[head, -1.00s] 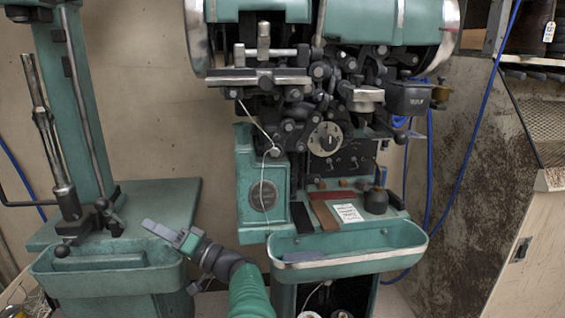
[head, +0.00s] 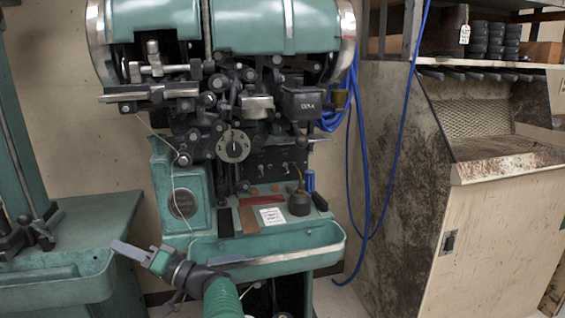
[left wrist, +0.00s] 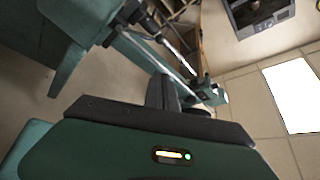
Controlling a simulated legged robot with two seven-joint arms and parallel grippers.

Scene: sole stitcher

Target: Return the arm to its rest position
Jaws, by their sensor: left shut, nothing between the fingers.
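My left gripper (head: 133,252) shows at the lower left of the head view, at the end of my green-sleeved arm. It points left and a little up. Its fingers are shut with nothing between them. It is in front of the green sole stitcher (head: 172,200), near the left end of the machine's tray (head: 290,262), and holds nothing. In the left wrist view the shut gripper fingers (left wrist: 162,92) point towards a green machine post and the wall. My right gripper is not in view.
A second green machine (head: 95,215) stands at the left. An oil can (head: 299,203) and a white card (head: 271,216) sit on the stitcher's shelf. Blue cables (head: 362,190) hang at its right. A stained cabinet (head: 410,190) stands at the right.

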